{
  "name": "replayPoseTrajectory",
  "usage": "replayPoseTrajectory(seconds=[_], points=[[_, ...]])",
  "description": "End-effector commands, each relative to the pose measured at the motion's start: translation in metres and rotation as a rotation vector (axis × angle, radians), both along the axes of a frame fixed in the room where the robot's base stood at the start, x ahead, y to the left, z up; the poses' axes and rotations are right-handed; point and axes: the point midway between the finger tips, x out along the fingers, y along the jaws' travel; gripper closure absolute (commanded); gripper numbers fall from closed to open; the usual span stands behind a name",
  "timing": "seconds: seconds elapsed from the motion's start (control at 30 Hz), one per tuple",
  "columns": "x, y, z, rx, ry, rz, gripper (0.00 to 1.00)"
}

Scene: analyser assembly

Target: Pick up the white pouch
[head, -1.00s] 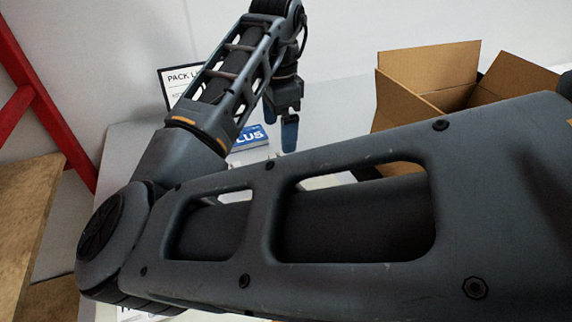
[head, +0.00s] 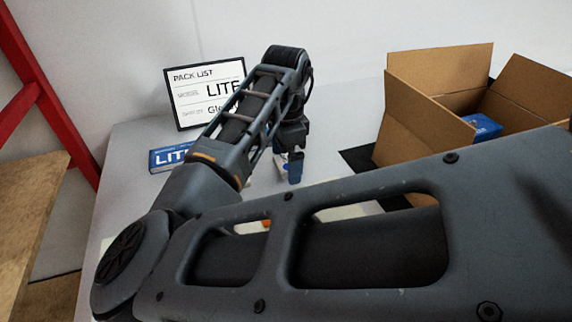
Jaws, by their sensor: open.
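My gripper (head: 291,168) hangs low over the grey-white table, left of the cardboard box. Its blue fingertips point down and are partly hidden by each other. It is open. A small white patch (head: 281,160) with some blue shows right beside the fingers. I cannot tell whether it is the white pouch or another item, nor whether the fingers touch it. No other piece is clearly a white pouch; my own arm covers much of the table.
An open cardboard box (head: 428,125) with a blue item (head: 482,126) inside stands at right on a dark mat (head: 358,160). A "PACK LIST" sign reading LITE (head: 205,92) stands at the back left, with a blue LITE pack (head: 168,158) before it. A red frame (head: 45,80) is far left.

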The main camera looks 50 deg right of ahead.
Motion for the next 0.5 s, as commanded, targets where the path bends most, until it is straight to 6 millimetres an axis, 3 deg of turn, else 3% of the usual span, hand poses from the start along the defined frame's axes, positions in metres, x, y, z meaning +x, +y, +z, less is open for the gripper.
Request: replayPoseTrajectory(seconds=[0.07, 0.5], points=[[-0.0001, -0.0001, 0.0002, 0.0, 0.0, 0.0, 0.0], [-0.0001, -0.0002, 0.0005, 0.0, 0.0, 0.0, 0.42]])
